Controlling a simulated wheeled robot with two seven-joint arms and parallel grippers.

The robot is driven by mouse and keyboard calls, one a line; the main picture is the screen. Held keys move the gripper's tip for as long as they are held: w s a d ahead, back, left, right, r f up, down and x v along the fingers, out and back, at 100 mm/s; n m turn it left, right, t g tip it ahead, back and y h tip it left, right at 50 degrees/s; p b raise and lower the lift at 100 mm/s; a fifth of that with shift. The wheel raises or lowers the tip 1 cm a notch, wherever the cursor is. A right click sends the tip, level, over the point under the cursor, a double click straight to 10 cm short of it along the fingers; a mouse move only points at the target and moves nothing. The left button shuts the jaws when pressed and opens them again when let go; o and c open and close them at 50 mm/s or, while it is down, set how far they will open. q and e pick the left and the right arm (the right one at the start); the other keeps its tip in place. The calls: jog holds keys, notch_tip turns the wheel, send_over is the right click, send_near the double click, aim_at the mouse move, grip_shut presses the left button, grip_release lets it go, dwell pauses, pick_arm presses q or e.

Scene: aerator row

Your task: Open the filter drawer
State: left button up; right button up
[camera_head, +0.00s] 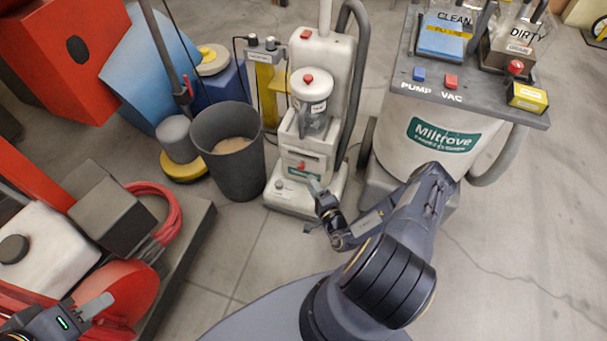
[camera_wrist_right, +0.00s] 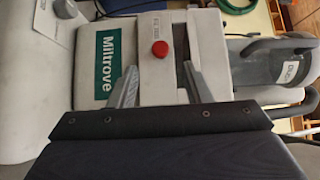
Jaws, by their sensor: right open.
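The filter drawer (camera_head: 303,160) is in the lower front of the white upright vacuum (camera_head: 325,60) in the head view. Its red knob (camera_head: 301,166) sits on the front face. In the right wrist view the drawer front (camera_wrist_right: 163,75) shows turned sideways, with the red knob (camera_wrist_right: 160,49) between the lines of my two fingers. My right gripper (camera_head: 316,188) is open and empty, just below and in front of the drawer; its fingers (camera_wrist_right: 159,72) are spread and clear of the knob. My left gripper (camera_head: 85,312) is at the lower left, far from the vacuum; its jaw gap is unclear.
A dark bin (camera_head: 228,150) stands just left of the vacuum. The Miltrove machine (camera_head: 430,130) with its tray top stands to the right. A red and white machine on a low platform (camera_head: 185,260) fills the lower left.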

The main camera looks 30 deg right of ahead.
aim_at(302, 169)
jog(key=w+b, duration=0.2)
jog(key=w, duration=0.4)
jog(key=shift+w+d, duration=0.15)
jog(key=shift+d, duration=0.05)
grip_shut()
